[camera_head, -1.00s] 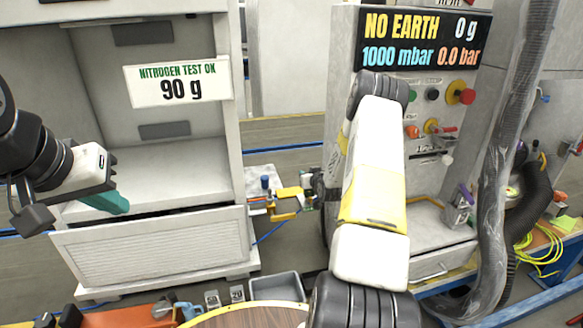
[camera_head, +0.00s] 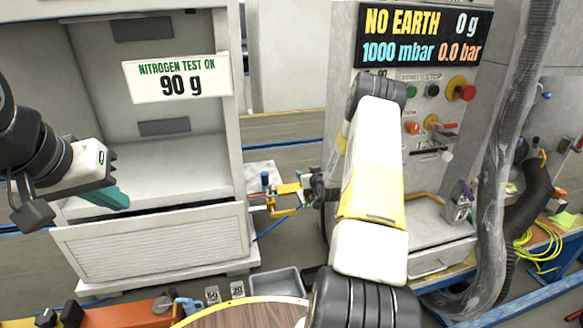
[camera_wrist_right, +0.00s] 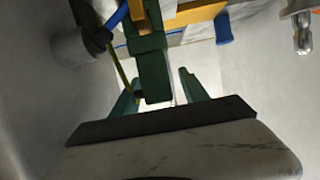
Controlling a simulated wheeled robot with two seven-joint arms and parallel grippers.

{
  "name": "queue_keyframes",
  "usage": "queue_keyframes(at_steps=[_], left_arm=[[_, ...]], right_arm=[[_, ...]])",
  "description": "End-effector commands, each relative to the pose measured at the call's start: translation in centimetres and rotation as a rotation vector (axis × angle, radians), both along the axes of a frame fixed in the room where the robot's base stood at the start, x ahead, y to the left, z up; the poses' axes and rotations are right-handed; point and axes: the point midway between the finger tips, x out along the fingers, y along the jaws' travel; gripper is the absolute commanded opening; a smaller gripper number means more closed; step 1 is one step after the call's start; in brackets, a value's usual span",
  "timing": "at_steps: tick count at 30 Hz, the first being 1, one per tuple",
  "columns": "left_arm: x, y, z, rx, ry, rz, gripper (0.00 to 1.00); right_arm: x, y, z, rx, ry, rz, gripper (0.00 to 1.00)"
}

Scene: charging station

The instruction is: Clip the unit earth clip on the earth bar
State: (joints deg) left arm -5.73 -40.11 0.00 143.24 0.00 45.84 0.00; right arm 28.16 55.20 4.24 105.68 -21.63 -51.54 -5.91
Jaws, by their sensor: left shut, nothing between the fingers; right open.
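In the right wrist view a dark green clip-like part (camera_wrist_right: 154,75), probably the unit earth clip, hangs down between the green fingers of my right gripper (camera_wrist_right: 160,82). A thin yellow-green wire (camera_wrist_right: 122,68) runs beside it. The fingers stand apart with the part between them; I see a gap on the right finger's side. In the head view my right arm hides most of that gripper, close to the yellow fitting (camera_head: 284,211) between the cabinets. I cannot make out the earth bar for certain. My left gripper (camera_head: 118,200) is shut and empty before the left cabinet.
The right cabinet's display (camera_head: 423,38) reads NO EARTH, 0 g, 1000 mbar, 0.0 bar. A grey bin (camera_head: 274,283) stands below. A thick grey hose (camera_head: 492,205) hangs at the right.

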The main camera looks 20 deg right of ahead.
Motion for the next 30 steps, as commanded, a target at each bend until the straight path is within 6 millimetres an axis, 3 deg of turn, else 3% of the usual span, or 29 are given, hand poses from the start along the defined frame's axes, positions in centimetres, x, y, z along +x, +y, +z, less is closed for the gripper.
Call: queue_keyframes(at_steps=[5,18,30], left_arm=[[0.0,0.0,0.0,0.0,0.0,0.0,0.0],[0.0,0.0,0.0,0.0,0.0,0.0,0.0],[0.0,0.0,0.0,0.0,0.0,0.0,0.0]], right_arm=[[-0.8,0.0,0.3,0.0,0.0,-0.001,0.52],[-6.8,0.4,2.5,0.0,0.0,0.0,0.52],[-7.3,0.4,2.7,0.0,0.0,0.0,0.52]])
